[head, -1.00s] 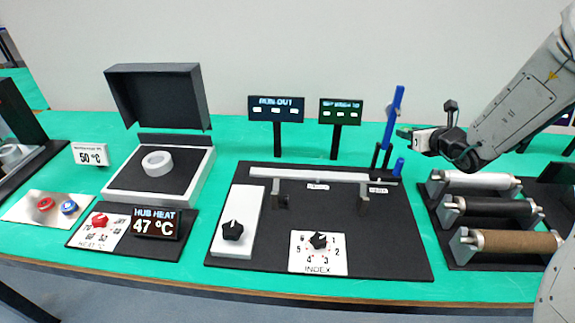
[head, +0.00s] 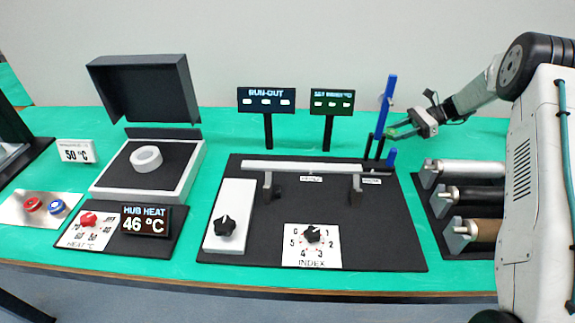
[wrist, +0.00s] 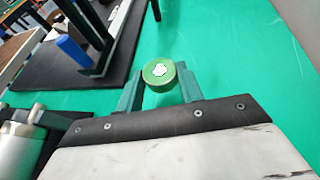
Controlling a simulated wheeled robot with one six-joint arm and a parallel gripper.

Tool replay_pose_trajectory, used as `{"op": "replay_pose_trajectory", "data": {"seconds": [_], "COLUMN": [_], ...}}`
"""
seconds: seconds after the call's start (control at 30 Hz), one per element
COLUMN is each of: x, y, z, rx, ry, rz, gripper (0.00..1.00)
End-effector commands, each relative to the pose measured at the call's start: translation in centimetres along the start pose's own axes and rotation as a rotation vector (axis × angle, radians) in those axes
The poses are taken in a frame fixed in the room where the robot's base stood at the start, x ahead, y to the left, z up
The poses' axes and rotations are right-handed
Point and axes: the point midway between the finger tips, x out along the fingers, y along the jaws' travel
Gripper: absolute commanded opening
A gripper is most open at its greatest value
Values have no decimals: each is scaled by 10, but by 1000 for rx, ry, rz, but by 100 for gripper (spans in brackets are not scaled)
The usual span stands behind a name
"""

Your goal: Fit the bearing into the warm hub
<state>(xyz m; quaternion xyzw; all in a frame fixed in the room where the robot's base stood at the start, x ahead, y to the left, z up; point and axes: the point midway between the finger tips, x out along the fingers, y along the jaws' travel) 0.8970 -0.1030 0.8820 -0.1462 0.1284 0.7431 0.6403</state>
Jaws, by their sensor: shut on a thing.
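The hub, a white ring (head: 146,158), lies on the black surface of the heater box (head: 186,172) at the left, under a raised dark lid. The hub heat display (head: 146,220) reads 46 °C. The piece sits between the fingertips, above the green bench.
A white bar (head: 300,167) rests on stands in the middle. A tall blue upright (head: 388,98) stands beside my gripper. Several rollers (head: 475,197) are at the right. Heat knob (head: 88,219), index knob (head: 311,234) and buttons (head: 57,207) line the front. A sign reads 50 °C (head: 76,151).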

Motion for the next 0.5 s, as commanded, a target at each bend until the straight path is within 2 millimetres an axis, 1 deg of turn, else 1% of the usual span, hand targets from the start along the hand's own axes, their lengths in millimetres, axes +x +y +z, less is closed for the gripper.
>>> {"op": "replay_pose_trajectory", "data": {"seconds": [0.07, 0.17, 0.5], "x": [7, 27, 112], "y": [1, 2, 4], "z": [1, 10, 46], "rx": [-8, -9, -10], "ry": [0, -1, 0], "rz": [15, 19, 17], "gripper": [13, 13, 13]}}
